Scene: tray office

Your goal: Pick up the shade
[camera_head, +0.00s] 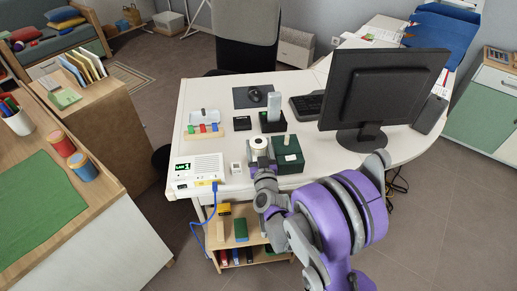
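No object is plainly recognisable as a lamp shade. A small round white piece with a darker centre (259,142) is on or just above the white desk (330,164), in front of my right gripper (259,161). It may be the shade. The purple and grey gripper reaches in over the desk's front edge, its fingers close to the near side of this piece. I cannot tell whether they touch or grip it, since the gripper hides its lower part. My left gripper is not in view.
A dark green box (290,164) stands close right of the gripper. A white device (197,175) with a blue cable and a small white cube (236,168) are to the left. A monitor (375,90) stands right. A low shelf (238,256) is below the desk edge.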

